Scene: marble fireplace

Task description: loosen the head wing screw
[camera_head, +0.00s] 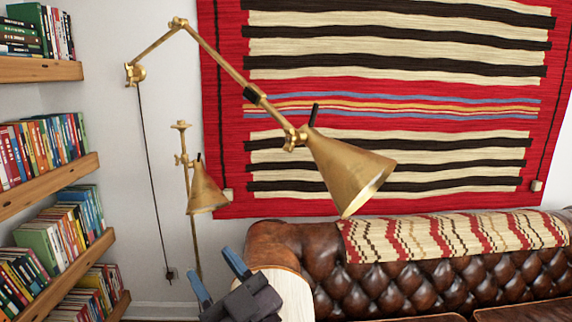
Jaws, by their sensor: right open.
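A brass wall lamp (215,57) reaches out on a jointed arm from its wall mount (134,74). Its cone-shaped head (343,170) tilts down to the right. The head wing screw (294,138) appears as a small brass piece at the joint between arm and head; its exact shape is too small to make out. My right gripper (216,277), dark with blue fingertips, is at the bottom of the view. It is open and empty, well below and left of the head joint, touching nothing visible. My left gripper is not in view.
A second brass lamp (205,188) stands on a pole behind, left of the wall lamp's head. A brown leather sofa (400,277) with a striped throw (450,236) fills the lower right. Wooden bookshelves (50,186) line the left. A striped rug (222,120) hangs behind.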

